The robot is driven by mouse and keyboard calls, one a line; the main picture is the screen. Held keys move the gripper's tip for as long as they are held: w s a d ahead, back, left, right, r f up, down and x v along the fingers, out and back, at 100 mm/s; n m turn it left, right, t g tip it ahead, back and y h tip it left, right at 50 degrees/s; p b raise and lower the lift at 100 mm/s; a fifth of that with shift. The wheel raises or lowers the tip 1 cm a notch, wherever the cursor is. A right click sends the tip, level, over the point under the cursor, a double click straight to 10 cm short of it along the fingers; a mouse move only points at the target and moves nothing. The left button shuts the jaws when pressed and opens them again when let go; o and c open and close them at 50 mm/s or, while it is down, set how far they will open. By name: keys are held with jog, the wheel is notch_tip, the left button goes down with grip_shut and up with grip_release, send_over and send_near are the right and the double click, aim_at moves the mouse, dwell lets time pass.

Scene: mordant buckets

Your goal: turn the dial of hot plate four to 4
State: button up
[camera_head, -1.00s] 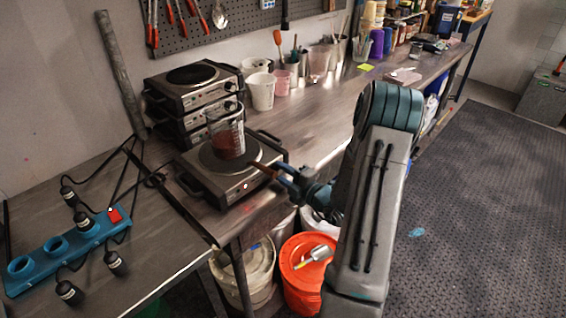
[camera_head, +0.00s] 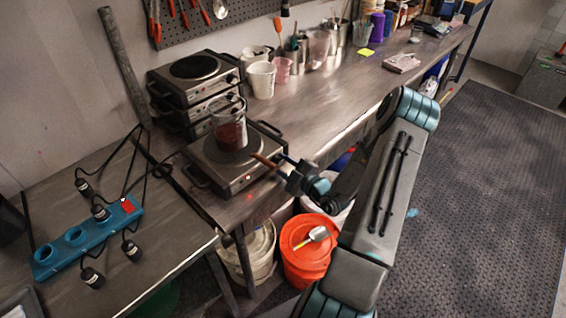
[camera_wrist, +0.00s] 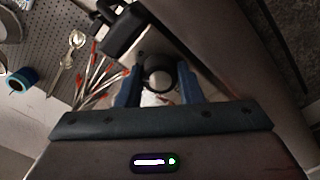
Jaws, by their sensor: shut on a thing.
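The front hot plate (camera_head: 205,172) stands low on the bench with a glass beaker (camera_head: 229,112) of dark red-brown contents on it. A small red light shows on its front panel. My gripper (camera_head: 287,170) is at the right part of that front. In the wrist view, my gripper (camera_wrist: 157,92) has its blue fingers on both sides of a dark round dial (camera_wrist: 158,74), shut on it. A thin reddish-brown piece (camera_head: 265,162) lies between gripper and plate; I cannot tell what it is. The dial's number marks cannot be read.
Several stacked hot plates (camera_head: 190,68) stand behind. A blue power strip (camera_head: 88,237) with black plugs lies on the left table. White and pink cups stand behind to the right. Orange (camera_head: 305,255) and white (camera_head: 250,250) buckets stand below the bench edge.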

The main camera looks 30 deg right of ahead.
dwell(0.3)
jog(key=o, duration=1)
jog(key=b+v, duration=0.2)
jog(key=v, duration=1.2)
jog(key=shift+b, duration=0.4)
jog(key=shift+w, duration=0.1)
